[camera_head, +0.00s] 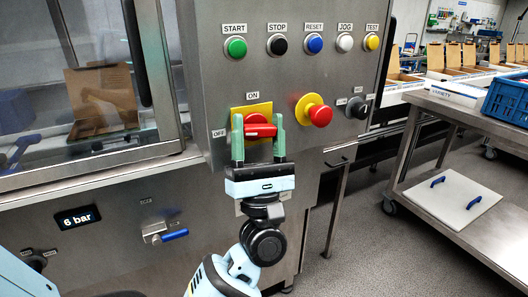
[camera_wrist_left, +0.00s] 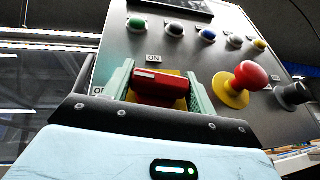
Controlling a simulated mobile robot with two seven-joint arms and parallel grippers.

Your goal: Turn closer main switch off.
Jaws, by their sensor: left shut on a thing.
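The main switch is a red rotary handle (camera_head: 258,128) on a yellow plate (camera_head: 251,108), on the steel panel. ON is printed above it and OFF to its left. My left gripper (camera_head: 259,132) comes from below, with one green finger on each side of the handle, and is shut on it. In the left wrist view the red handle (camera_wrist_left: 160,84) lies roughly level between the fingers (camera_wrist_left: 160,88), with a pale mark on its upper face. My right gripper is not in view.
A red mushroom button (camera_head: 320,115) is close to the right of the switch, with a dark selector knob (camera_head: 357,107) beyond it. A row of push buttons is above. A blue-handled valve (camera_head: 173,235) is lower left. A steel cart (camera_head: 440,115) stands at the right.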

